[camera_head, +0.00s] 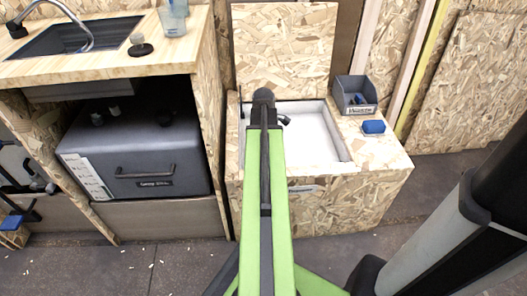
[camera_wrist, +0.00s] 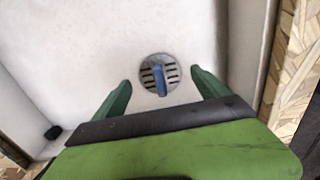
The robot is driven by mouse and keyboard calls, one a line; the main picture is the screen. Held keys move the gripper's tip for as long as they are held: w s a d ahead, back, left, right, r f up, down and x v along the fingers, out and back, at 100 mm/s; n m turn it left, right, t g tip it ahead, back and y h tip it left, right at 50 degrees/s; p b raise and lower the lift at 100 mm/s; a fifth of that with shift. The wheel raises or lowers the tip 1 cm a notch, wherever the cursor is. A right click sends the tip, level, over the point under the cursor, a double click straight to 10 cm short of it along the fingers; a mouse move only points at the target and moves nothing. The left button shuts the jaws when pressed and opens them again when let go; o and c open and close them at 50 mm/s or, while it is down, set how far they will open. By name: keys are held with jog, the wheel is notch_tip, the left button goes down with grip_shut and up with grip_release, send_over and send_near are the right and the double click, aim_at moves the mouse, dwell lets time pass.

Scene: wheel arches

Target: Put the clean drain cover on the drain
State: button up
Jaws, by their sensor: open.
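A round grey slotted disc (camera_wrist: 171,85) with an upright blue grip (camera_wrist: 159,79) lies on the floor of the white basin (camera_head: 319,137), seen in the wrist view. It looks like a drain cover; whether a drain opening lies under it is hidden. My gripper (camera_wrist: 160,76) is open and empty, with its green fingers to the left and right of the disc in the picture, apparently not touching it. In the head view my arm hides the disc and most of my gripper. A dark disc with a knob (camera_head: 140,48) lies on the counter beside the sink.
The basin sits in a chipboard box with its lid (camera_head: 285,45) raised behind. A grey labelled bin (camera_head: 355,97) and a blue block (camera_head: 373,127) stand on its right ledge. A small dark object (camera_wrist: 53,132) lies in the basin. The sink (camera_head: 75,37) is at left.

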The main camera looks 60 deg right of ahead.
notch_tip(320, 180, up, 11)
jog(key=p, duration=0.9)
jog(key=shift+p, duration=0.35)
jog(key=shift+f, duration=0.15)
